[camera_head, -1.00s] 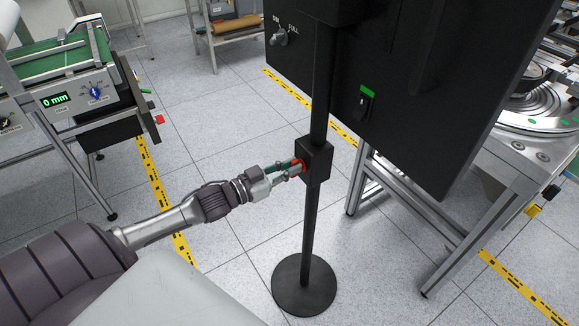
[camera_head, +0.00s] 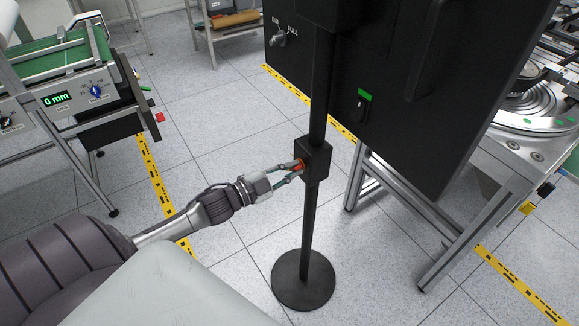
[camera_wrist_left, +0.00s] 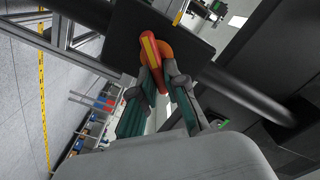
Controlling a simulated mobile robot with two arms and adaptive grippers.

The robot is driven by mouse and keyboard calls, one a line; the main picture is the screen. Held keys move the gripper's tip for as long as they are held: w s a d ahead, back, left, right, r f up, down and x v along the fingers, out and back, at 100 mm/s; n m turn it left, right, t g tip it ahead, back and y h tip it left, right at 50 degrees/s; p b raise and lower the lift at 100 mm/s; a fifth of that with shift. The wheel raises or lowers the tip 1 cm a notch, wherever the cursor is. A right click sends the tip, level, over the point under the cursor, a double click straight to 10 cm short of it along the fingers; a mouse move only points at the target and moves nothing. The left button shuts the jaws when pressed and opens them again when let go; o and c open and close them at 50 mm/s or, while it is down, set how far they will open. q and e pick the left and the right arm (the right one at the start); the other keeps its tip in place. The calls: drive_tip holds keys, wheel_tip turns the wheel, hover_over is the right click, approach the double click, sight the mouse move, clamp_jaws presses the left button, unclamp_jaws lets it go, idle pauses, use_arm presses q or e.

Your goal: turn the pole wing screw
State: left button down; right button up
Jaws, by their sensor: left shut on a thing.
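The pole wing screw (camera_head: 299,164) is a small red-orange piece on the left face of a black block (camera_head: 318,158) on the upright black pole (camera_head: 309,225). In the left wrist view the wing screw (camera_wrist_left: 150,48) shows a red wing with a yellow stripe and an orange part beside it. My left gripper (camera_head: 296,171) reaches in from the left, its fingertips closed around the screw. In the left wrist view the fingertips (camera_wrist_left: 158,78) meet at the lower part of the wing. My right gripper is not in view.
The pole stands on a round black base (camera_head: 303,281). A large black cabinet (camera_head: 415,110) with a green-marked switch is close behind and right of the pole. A metal-framed machine (camera_head: 490,165) stands at right, a conveyor (camera_head: 70,75) at left. Floor around the base is clear.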

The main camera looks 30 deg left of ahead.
use_arm(q)
drive_tip(key=m, duration=0.3)
drive_tip(key=shift+d+m, duration=0.15)
drive_tip(key=shift+m, duration=0.25)
drive_tip(key=m, duration=0.3)
drive_tip(key=m+b, duration=0.1)
drive_tip(key=shift+f+m, duration=0.25)
drive_tip(key=shift+m, duration=0.15)
drive_tip(key=c, duration=1.2)
unclamp_jaws()
drive_tip(key=shift+d, duration=0.1)
drive_tip(key=shift+d+f, duration=0.1)
drive_tip(key=shift+f, duration=0.05)
